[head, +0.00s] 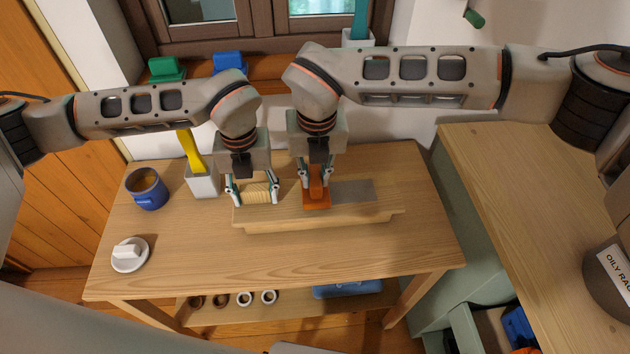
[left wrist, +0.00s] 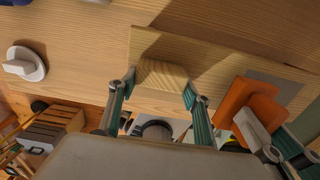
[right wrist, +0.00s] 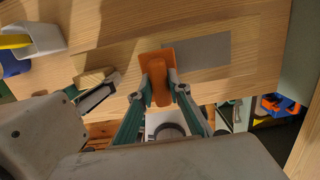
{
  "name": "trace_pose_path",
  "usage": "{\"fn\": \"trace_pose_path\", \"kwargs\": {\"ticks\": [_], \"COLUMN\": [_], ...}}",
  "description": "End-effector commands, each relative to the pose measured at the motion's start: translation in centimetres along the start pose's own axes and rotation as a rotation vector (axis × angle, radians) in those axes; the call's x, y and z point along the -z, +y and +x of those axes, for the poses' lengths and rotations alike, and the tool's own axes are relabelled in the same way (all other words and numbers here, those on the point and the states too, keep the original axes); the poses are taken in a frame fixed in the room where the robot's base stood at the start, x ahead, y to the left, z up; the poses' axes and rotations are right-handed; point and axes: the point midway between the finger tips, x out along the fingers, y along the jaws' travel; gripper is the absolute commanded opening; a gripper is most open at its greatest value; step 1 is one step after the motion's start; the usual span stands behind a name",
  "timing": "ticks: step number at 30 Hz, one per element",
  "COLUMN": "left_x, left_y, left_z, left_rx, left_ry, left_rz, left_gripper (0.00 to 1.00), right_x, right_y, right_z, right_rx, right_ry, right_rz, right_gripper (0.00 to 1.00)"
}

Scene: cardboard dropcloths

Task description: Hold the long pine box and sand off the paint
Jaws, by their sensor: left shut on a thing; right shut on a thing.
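The long pine box (head: 345,215) lies lengthwise on the wooden table. A grey paint patch (head: 356,191) covers part of its top toward the right; it also shows in the right wrist view (right wrist: 205,54). My left gripper (head: 254,196) is shut on the pale wooden block-like grip (left wrist: 163,75) on the left part of the box top. My right gripper (head: 316,188) is shut on the orange sanding block (head: 317,203). The sanding block appears to rest flat on the box top at the left edge of the grey patch. Its underside is hidden.
A white holder (head: 204,183) with a yellow-handled tool, a blue mug (head: 149,194) and a white dish (head: 129,255) with a white block stand left on the table (head: 300,268). The front is clear. A wooden counter (head: 540,200) stands at right.

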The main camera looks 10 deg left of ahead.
Motion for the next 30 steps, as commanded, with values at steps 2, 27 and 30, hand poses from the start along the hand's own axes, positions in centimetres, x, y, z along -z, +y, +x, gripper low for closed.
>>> {"fn": "trace_pose_path", "kwargs": {"ticks": [2,27,30], "left_x": [0.0,-0.1,-0.2], "left_y": [0.0,0.0,0.0], "left_z": [0.0,-0.5,-1.6], "left_rx": [0.001,0.0,0.001], "left_ry": [-0.001,-0.001,-0.005], "left_rz": [0.0,-0.001,0.0], "left_gripper": [0.2,0.68,0.68], "right_x": [-0.2,-0.3,-0.3], "right_y": [-0.1,0.0,0.0], "right_z": [-1.0,-1.9,-1.9], "right_rx": [0.001,0.0,0.0], "right_ry": [-0.003,-0.002,-0.002], "right_rz": [0.0,0.001,0.001], "right_gripper": [0.01,0.01,0.01]}}
